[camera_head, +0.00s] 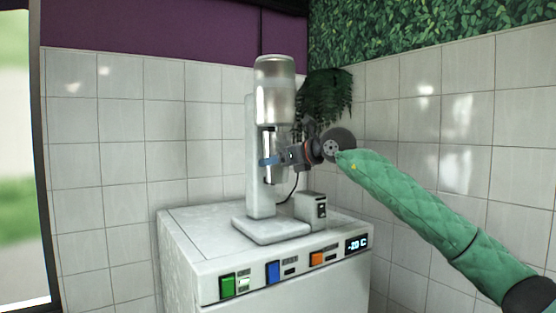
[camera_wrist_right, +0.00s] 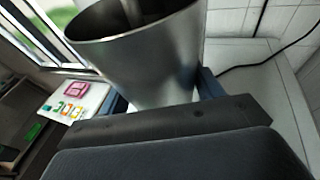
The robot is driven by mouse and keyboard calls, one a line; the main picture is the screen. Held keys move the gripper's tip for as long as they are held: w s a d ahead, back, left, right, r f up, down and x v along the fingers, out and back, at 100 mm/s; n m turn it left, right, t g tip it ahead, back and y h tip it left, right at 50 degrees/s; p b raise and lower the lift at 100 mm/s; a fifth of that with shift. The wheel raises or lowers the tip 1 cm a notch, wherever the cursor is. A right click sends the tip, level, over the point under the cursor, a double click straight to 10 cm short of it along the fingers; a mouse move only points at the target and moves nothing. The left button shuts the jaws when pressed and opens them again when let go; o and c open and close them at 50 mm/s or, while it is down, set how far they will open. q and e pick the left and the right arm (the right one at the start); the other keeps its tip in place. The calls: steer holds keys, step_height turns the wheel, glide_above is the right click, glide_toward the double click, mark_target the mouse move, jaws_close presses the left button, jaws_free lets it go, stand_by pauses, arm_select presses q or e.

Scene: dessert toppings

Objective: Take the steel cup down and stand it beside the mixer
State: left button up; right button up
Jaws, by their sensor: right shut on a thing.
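The steel cup (camera_wrist_right: 150,55) fills the upper middle of the right wrist view, its open rim upward and slightly tilted in the picture. A metal rod reaches down inside it. My right gripper (camera_wrist_right: 165,92) is shut on the cup's lower part, with a blue finger at each side. In the head view my right gripper (camera_head: 270,160) reaches in from the right, below the motor head of the white mixer (camera_head: 259,130). The cup (camera_head: 268,142) shows there only as a narrow shiny piece. My left gripper is in neither view.
The mixer stands on a white freezer cabinet (camera_head: 190,245) with coloured labels and a display along its front. A small grey box (camera_head: 311,209) with a cable sits right of the mixer's base. The cabinet top left of the base is clear. A plant (camera_head: 325,95) hangs behind.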

mark_target(286, 169)
steer(key=shift+s+d+r, duration=0.1)
steer(key=shift+r, duration=0.1)
steer(key=shift+s+d+h+p, duration=0.15)
steer(key=shift+s+h+p, duration=0.15)
steer(key=shift+s+p, duration=0.05)
steer(key=shift+f+g, duration=0.1)
steer(key=shift+g, duration=0.2)
steer(key=shift+b, duration=0.4)
steer(key=shift+d+r+b, duration=0.15)
steer(key=shift+r+b, duration=0.05)
steer(key=shift+b, duration=0.45)
stand_by(0.8)
steer(key=shift+s+f+b, duration=0.1)
steer(key=shift+f+b, duration=1.45)
steer(key=shift+b, duration=0.4)
steer(key=shift+f, duration=0.2)
